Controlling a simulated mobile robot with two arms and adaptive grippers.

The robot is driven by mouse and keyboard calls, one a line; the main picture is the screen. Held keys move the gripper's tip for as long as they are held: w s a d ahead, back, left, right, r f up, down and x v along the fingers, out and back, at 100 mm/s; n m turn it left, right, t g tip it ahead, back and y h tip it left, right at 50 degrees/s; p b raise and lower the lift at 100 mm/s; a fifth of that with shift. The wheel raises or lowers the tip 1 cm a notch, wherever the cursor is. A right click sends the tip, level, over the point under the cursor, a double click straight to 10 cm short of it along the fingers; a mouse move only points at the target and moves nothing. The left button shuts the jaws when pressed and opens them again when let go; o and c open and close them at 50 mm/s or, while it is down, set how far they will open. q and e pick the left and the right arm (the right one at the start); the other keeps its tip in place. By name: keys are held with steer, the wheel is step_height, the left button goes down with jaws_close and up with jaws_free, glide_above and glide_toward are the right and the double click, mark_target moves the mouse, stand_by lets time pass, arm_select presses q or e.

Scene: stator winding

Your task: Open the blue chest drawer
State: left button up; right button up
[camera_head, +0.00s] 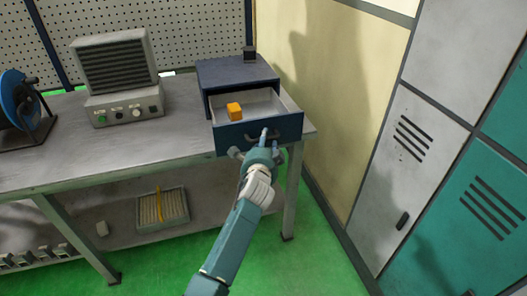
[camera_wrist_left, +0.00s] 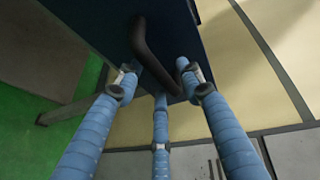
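The blue chest (camera_head: 236,70) stands at the right end of the workbench. The dark curved handle (camera_head: 254,136) is on the drawer front. My left gripper (camera_head: 258,147) is at the drawer front by the handle. In the left wrist view its three fingers are spread apart, with the handle (camera_wrist_left: 150,48) passing between them. They do not look closed on it; contact is unclear. My right gripper is not in view.
A grey box with buttons (camera_head: 124,104) and a blue reel (camera_head: 17,102) stand on the workbench (camera_head: 180,140). A small dark object (camera_head: 249,53) is on the chest. A tray (camera_head: 162,209) sits on the lower shelf. A wall and lockers (camera_head: 411,150) are at the right.

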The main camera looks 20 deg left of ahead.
arm_select(q)
steer(key=v, duration=1)
steer(key=shift+s, duration=0.35)
